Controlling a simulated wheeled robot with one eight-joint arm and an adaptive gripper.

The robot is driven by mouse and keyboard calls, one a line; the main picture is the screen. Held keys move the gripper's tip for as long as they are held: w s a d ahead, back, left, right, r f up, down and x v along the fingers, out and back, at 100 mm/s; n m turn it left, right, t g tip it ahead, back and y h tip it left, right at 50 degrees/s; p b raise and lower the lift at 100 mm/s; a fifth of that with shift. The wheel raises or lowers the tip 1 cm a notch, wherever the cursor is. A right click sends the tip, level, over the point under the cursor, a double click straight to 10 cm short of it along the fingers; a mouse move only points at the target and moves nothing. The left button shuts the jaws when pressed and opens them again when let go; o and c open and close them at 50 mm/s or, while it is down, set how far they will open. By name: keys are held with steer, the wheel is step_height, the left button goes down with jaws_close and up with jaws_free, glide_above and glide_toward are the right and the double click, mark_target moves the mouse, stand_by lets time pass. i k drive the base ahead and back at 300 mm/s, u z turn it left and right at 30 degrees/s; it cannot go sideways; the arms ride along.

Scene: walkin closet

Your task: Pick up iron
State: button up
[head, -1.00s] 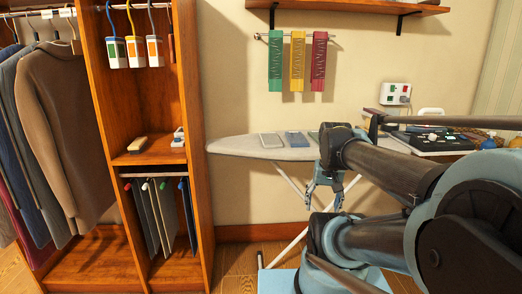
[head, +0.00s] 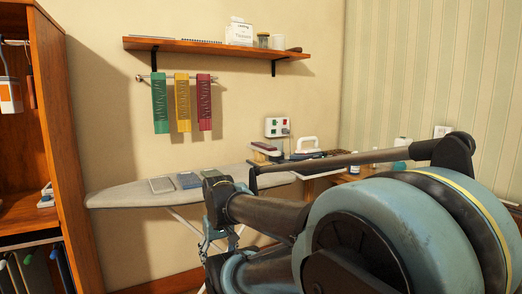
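A white iron (head: 306,146) with an arched handle stands at the back, beyond the right end of the ironing board (head: 120,196). Its lower part is partly hidden by my arm. My gripper (head: 220,246) hangs below my arm in front of the board, well short of the iron and apart from it. Its fingers look spread, with nothing seen between them.
A wall shelf (head: 215,46) is above hanging green, yellow and red cloths (head: 182,102). A wooden closet (head: 62,140) stands at left. Bottles (head: 355,162) stand right of the iron.

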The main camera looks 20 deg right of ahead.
mark_target(301, 152)
steer(key=u, duration=0.05)
steer(key=k, duration=0.6)
steer(key=z, duration=0.55)
steer(key=i, duration=0.8)
steer(key=z, duration=0.9)
steer(key=i, duration=0.9)
steer(key=z, duration=0.2)
